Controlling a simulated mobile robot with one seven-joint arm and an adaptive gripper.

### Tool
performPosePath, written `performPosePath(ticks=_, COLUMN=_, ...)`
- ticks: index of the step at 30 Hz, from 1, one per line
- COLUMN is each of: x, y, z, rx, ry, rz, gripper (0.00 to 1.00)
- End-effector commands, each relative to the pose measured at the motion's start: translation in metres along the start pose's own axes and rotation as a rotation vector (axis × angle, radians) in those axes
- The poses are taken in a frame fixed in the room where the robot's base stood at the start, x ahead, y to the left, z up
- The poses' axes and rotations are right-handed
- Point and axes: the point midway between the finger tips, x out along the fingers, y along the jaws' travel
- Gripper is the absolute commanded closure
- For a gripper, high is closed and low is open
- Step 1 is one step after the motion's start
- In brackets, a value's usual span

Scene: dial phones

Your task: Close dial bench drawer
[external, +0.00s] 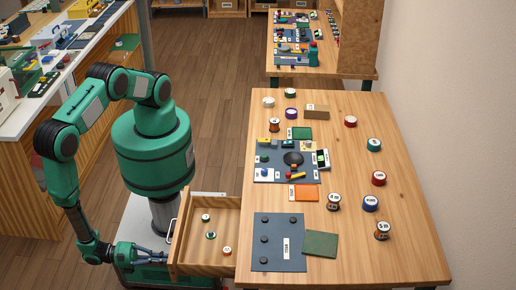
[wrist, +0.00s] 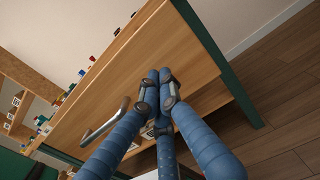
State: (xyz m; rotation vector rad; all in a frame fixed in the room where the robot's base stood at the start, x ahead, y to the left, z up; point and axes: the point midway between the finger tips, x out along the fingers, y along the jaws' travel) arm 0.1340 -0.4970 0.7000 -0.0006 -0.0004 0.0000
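The wooden bench drawer (external: 213,258) is pulled out from the left side of the dial bench (external: 338,262). Its front panel faces left and carries a metal handle (external: 172,231). The handle also shows in the wrist view (wrist: 105,122), left of my fingers. My gripper (external: 171,258) is low at the drawer front, nearer the camera than the handle. In the wrist view my blue fingers (wrist: 159,88) come together in front of the wooden panel (wrist: 190,62), with nothing seen held. I cannot tell whether the fingertips touch the panel.
Several small dials (external: 211,235) lie in the drawer. A blue-grey mat (external: 279,255), a green pad (external: 320,244) and several labelled spools (external: 382,230) are on the bench top. A white-topped counter (external: 20,122) stands at the left. Wooden floor (external: 207,130) is clear behind my base.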

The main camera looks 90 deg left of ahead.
Motion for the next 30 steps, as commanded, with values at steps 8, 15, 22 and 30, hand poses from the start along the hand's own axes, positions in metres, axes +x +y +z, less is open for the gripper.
performPosePath(ticks=8, x=0.067, y=0.001, z=0.0, rx=0.001, ry=0.0, rz=0.005, gripper=1.0)
performPosePath(ticks=15, x=0.125, y=0.002, z=0.0, rx=0.001, ry=0.001, rz=0.006, gripper=1.0)
performPosePath(ticks=22, x=0.18, y=0.002, z=-0.001, rx=0.001, ry=0.0, rz=0.005, gripper=1.0)
performPosePath(ticks=30, x=0.229, y=0.001, z=0.0, rx=-0.001, ry=0.0, rz=0.004, gripper=1.0)
